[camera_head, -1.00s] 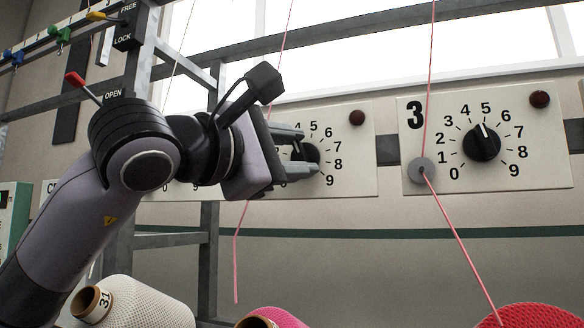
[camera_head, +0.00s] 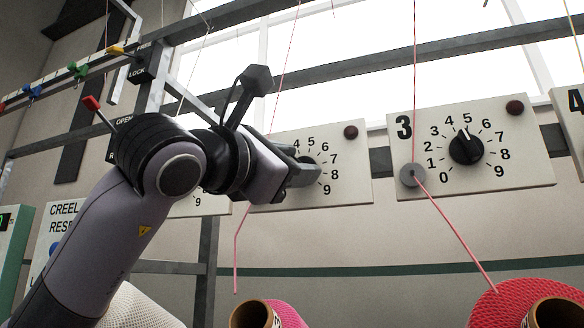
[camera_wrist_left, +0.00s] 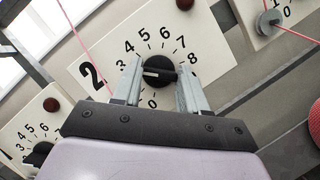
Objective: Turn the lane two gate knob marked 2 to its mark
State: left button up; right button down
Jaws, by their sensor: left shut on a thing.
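The lane two gate knob (camera_wrist_left: 160,70) is a round black knob with a grip bar, on a cream panel marked 2 (camera_wrist_left: 92,75) in the left wrist view. My left gripper (camera_wrist_left: 160,74) is shut on it, one finger on either side. The knob's pale line points left in that view; the finger there hides the number beside it. In the head view my left gripper (camera_head: 303,174) covers most of the knob, and the panel (camera_head: 340,185) shows numbers 4 to 9. My right gripper is out of view.
The lane 3 panel (camera_head: 540,170) with its own knob (camera_head: 466,147) stands to the right, its pointer near 5. A pink thread runs past a grey disc (camera_head: 412,175) there. Yarn cones (camera_head: 500,305) stand below. Levers (camera_head: 92,103) are at upper left.

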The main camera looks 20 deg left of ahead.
pick_arm(q)
jog(key=o, duration=1.1)
jog(key=shift+c, duration=0.2)
jog(key=b+v, duration=0.2)
jog(key=v, duration=0.5)
jog(key=shift+s, duration=0.1)
